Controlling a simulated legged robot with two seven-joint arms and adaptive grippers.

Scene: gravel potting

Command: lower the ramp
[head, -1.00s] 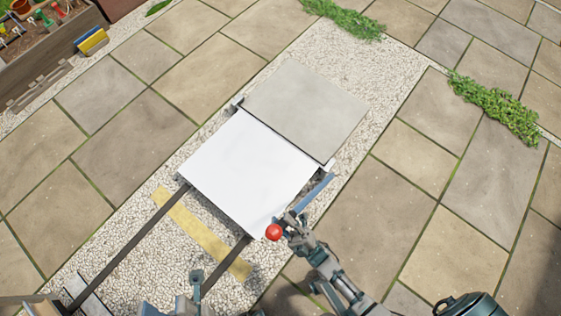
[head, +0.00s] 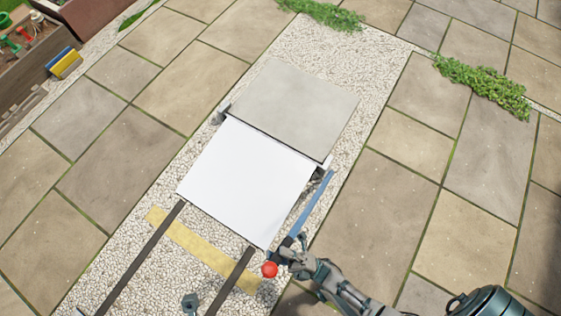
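The ramp seems to be the white flat panel (head: 246,180) in the middle of the head view. Its far edge meets a grey slab (head: 295,108). A blue lever (head: 313,204) with a red ball knob (head: 269,270) runs along the panel's right side. My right gripper (head: 289,248) is at the lever's near end, just beside the knob, and looks shut on the lever; its fingers partly hide it. A small grey piece at the bottom edge is perhaps the tip of my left gripper (head: 190,303); its fingers cannot be made out.
Two dark rails (head: 143,258) (head: 231,283) run from the panel's near edge across gravel, over a yellow strip (head: 203,249). Stone paving (head: 330,215) lies open on both sides. Green plants (head: 482,87) grow at the right. A wooden planter box (head: 25,85) stands at top left.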

